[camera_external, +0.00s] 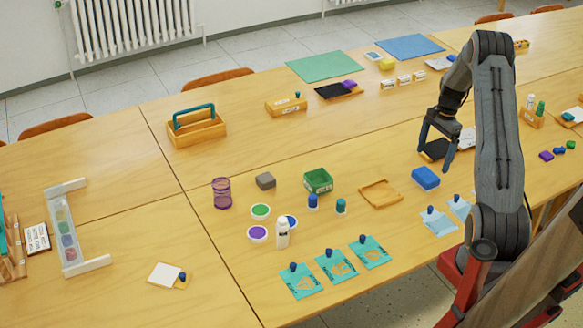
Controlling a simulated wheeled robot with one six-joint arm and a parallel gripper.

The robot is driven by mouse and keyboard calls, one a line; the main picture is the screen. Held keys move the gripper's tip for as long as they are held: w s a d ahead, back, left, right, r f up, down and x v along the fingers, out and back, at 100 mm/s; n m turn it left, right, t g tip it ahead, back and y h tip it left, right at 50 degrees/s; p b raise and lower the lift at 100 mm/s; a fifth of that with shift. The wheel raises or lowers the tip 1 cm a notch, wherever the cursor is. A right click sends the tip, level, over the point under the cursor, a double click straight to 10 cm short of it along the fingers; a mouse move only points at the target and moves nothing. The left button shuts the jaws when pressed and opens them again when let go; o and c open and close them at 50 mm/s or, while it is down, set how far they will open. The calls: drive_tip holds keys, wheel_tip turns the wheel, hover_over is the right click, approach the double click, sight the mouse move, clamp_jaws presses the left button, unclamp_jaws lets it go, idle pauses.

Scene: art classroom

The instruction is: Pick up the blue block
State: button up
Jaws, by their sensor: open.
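The blue block (425,178) lies flat on the wooden table, right of centre, between a shallow wooden tray and my arm. My gripper (432,158) is open and empty, its fingers pointing down.
A shallow wooden tray (380,204) and a green box (318,173) stand left of the block. Light blue cards (437,224) with small blue stamps lie in front of it. A wooden carrier (196,136) stands further left.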

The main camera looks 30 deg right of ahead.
sight(427, 174)
drive_tip(key=shift+w+a+f+p, duration=0.1)
drive_tip(key=shift+a+f+p, duration=0.3)
drive_tip(key=shift+f, duration=0.9)
drive_tip(key=shift+s+a+f+p, duration=0.1)
drive_tip(key=shift+f+p, duration=0.55)
drive_tip(key=shift+f, duration=0.6)
drive_tip(key=shift+w+a+f+p, duration=0.15)
drive_tip(key=shift+f+p, duration=0.35)
drive_tip(key=shift+f, duration=0.8)
